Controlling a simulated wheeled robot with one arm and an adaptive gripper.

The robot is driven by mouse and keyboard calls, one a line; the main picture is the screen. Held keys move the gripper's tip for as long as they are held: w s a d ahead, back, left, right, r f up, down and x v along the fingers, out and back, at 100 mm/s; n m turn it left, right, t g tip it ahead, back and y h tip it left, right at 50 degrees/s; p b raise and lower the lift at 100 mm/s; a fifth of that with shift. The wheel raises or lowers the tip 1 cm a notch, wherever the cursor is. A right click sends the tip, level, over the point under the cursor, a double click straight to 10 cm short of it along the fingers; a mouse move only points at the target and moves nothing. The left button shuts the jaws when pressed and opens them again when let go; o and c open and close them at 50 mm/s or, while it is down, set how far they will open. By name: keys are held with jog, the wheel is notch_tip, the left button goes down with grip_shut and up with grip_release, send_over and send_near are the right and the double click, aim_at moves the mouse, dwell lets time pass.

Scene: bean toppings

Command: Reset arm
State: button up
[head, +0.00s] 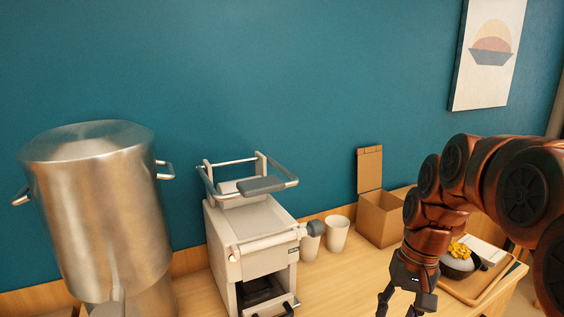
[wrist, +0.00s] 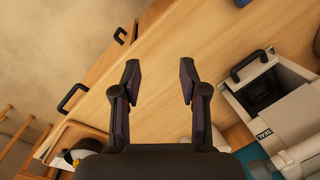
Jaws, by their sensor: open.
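My gripper (wrist: 160,80) is open and empty in the wrist view, with bare wooden counter between and beyond its fingers. In the head view my gripper (head: 400,304) hangs from my copper-coloured arm at the lower right, its fingertips partly cut off by the bottom edge. It is left of a wooden tray (head: 484,291), which holds a dark bowl (head: 458,270) with a yellow topping (head: 459,250). Part of the tray also shows at the lower left of the wrist view (wrist: 52,143).
A large steel pot (head: 95,210) stands at the left. A white sealing machine (head: 250,240) is right of it. White cups (head: 337,234) and an open cardboard box (head: 380,218) stand along the wall. Counter between machine and tray is clear.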

jog(key=s+a+f+n+h, duration=0.1)
jog(key=s+f, duration=0.2)
jog(key=s, duration=0.7)
jog(key=s+a+f+n+g, duration=0.1)
jog(key=s+a+f, duration=0.1)
jog(key=s, duration=0.8)
jog(key=shift+s+f+n+h, duration=0.3)
jog(key=shift+s+f+h, duration=0.1)
jog(key=shift+f, duration=0.25)
